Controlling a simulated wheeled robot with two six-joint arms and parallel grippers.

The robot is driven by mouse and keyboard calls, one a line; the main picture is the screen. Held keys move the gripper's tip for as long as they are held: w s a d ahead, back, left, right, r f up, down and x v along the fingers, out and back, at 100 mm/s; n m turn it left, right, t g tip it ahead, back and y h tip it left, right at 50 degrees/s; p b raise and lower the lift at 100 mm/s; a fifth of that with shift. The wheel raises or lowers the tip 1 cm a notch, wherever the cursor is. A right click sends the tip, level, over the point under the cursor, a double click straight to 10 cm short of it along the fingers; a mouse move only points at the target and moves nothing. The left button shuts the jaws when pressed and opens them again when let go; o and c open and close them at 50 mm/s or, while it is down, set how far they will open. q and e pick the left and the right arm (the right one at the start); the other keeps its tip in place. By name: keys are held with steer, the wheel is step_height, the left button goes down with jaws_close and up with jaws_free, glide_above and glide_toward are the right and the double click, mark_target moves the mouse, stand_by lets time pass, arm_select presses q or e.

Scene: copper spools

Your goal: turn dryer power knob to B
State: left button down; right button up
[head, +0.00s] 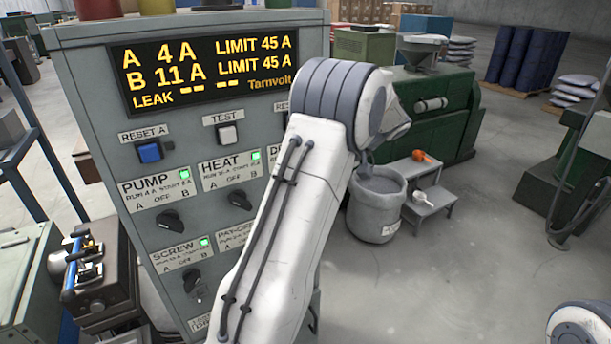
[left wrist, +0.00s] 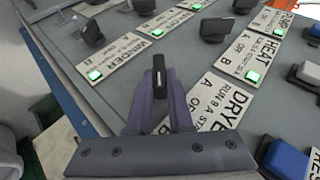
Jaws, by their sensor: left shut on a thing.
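The grey dryer panel's knob (left wrist: 158,65) is black with a white mark on its end. In the left wrist view it sits between the fingertips of my left gripper (left wrist: 160,80), which is shut on it. The DRYER label (left wrist: 228,106) lies beside the fingers, with part of it covered by the gripper. I cannot tell which letter the knob points at, and no dryer lamp shows. In the head view my left arm hides the gripper and most of the DRYER label (head: 277,150). My right gripper is out of view.
The control panel (head: 85,70) has a display (head: 205,68) reading A 4 A and B 11 A. The HEAT knob (head: 240,200), PUMP knob (head: 170,221) and SCREW knob (head: 192,281) are close by. A blue button (left wrist: 285,158) is near the gripper.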

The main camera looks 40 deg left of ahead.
arm_select(q)
steer(key=shift+w, duration=0.1)
stand_by(0.3)
steer(key=c, duration=0.8)
jaws_free()
steer(key=shift+w+d+r, duration=0.1)
steer(key=shift+d, duration=0.05)
steer(key=shift+b+v, duration=1.3)
steer(key=shift+v, duration=3.75)
steer(key=shift+w, duration=0.1)
